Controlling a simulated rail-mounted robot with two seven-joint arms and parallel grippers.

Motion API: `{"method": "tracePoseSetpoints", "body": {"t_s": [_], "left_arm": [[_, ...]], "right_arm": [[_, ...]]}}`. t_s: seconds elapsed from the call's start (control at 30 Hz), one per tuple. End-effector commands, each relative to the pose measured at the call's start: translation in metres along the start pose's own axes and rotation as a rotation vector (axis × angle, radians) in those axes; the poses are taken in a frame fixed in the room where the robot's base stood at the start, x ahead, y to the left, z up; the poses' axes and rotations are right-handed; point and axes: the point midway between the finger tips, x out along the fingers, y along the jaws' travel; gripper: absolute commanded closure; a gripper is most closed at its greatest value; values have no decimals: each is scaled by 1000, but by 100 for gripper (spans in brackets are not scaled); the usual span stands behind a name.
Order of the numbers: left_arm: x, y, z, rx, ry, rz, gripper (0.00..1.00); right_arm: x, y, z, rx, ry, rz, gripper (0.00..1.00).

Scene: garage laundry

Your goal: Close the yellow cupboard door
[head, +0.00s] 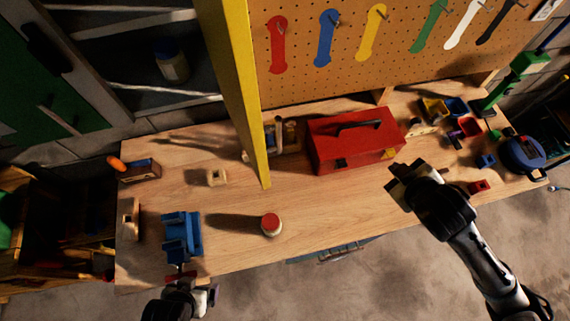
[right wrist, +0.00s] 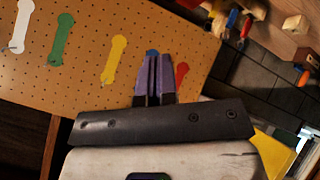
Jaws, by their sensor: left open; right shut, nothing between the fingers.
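The yellow cupboard door (head: 243,95) stands open, seen nearly edge-on in the head view as a tall panel over the workbench. To its left is the open cupboard (head: 120,90), with shelves and a jar (head: 171,62) inside. My right gripper (head: 402,178) is shut and empty, right of the door and apart from it, near the red toolbox. In the right wrist view its fingers (right wrist: 155,75) are together against the pegboard; a yellow panel (right wrist: 272,150), probably the door, shows at lower right. My left gripper (head: 197,291) is open at the bench's front edge, below the blue vise.
The wooden workbench (head: 330,210) holds a red toolbox (head: 355,140), a blue vise (head: 181,236), a red-topped can (head: 270,224) and small bins (head: 455,110). Behind is a pegboard (head: 390,60) with coloured tool shapes. A green door (head: 45,85) is at far left.

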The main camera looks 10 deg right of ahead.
Motion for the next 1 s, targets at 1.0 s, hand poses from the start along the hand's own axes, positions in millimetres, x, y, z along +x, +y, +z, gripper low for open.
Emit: {"method": "tracePoseSetpoints", "body": {"t_s": [1.0], "left_arm": [[11, 1, 3, -3, 1, 3, 6]], "right_arm": [[-120, -62, -134, 1535, 134, -1404, 100]]}}
